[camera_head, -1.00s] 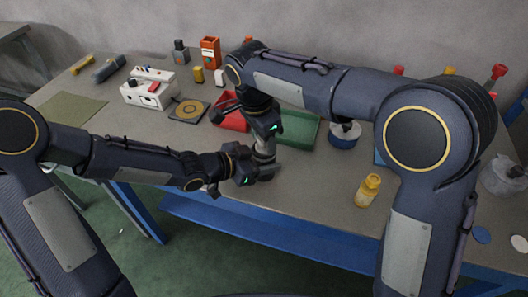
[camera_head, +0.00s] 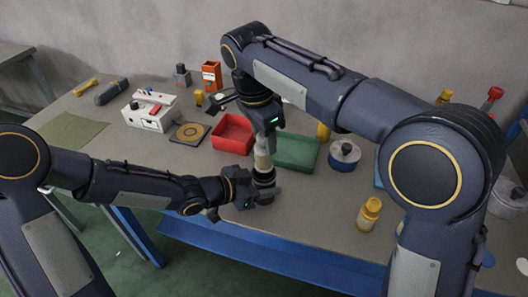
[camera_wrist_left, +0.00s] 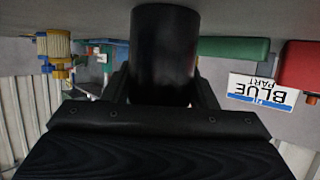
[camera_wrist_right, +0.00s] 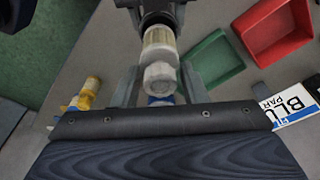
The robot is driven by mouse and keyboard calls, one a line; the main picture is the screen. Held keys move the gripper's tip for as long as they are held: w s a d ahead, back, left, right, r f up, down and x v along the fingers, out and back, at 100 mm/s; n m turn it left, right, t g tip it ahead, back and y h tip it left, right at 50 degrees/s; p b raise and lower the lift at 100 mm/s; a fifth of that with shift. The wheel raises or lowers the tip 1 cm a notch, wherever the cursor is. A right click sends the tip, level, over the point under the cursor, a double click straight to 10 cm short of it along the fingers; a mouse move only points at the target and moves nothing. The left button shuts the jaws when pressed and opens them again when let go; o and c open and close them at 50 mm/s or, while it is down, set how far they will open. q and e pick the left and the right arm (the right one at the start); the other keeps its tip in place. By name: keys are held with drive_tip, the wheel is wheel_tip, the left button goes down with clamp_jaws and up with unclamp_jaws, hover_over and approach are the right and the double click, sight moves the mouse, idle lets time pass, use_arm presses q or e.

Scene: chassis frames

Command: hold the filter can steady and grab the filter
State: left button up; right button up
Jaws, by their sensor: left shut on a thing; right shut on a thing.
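The filter can is a black cylinder (camera_wrist_left: 165,55) in the left wrist view, and its dark body also shows in the head view (camera_head: 264,177). My left gripper (camera_head: 262,192) is shut on the can from the side, near the table's front edge. The filter is a pale, ribbed cylinder with a whitish end (camera_wrist_right: 159,62) in the right wrist view. It also shows above the can in the head view (camera_head: 263,155). My right gripper (camera_head: 266,135) points down and is shut on the filter. The filter stands in line above the can; whether its lower end is still inside is unclear.
A red tray (camera_head: 233,133) and a green tray (camera_head: 296,152) lie just behind the grippers. A blue-and-grey round container (camera_head: 344,155) and a white box (camera_head: 150,111) stand farther back.

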drive_tip(key=shift+r, duration=1.05)
use_arm(q)
drive_tip(key=o, duration=1.2)
drive_tip(key=shift+c, duration=0.2)
drive_tip(key=v, duration=1.2)
use_arm(e)
drive_tip(key=shift+a, duration=0.1)
